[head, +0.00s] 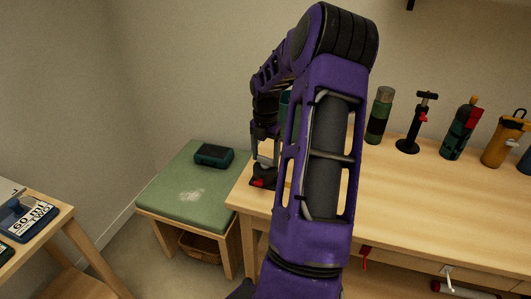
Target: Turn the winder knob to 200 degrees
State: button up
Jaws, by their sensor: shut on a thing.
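My gripper (265,163) points down at the left end of the wooden workbench, partly behind my purple arm. It is shut on a small part at the top of a dark device with a red detail (261,183), which I take to be the winder. The knob is mostly hidden by the fingers and is too small to read its angle.
The workbench (420,210) carries a green-black bottle (379,117), a black pump-like tool (414,122), a teal-red bottle (460,130) and an orange bottle (505,138). A green-cushioned bench (170,195) holds a dark teal case (213,156). A blue case (25,219) sits on the left table.

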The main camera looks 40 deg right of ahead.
jog(key=m+p, duration=0.2)
jog(key=m, duration=0.2)
jog(key=shift+r, duration=0.15)
jog(key=m+p, duration=0.1)
jog(key=m, duration=0.4)
jog(key=shift+p, duration=0.4)
jog(key=m, duration=0.4)
jog(key=shift+m, duration=0.3)
jog(key=m, duration=1)
jog(key=shift+m, duration=0.4)
jog(key=m, duration=0.4)
jog(key=shift+m, duration=0.3)
jog(key=m, duration=0.4)
jog(key=shift+p, duration=0.4)
jog(key=m, duration=0.5)
jog(key=shift+p, duration=0.35)
jog(key=shift+m, duration=0.3)
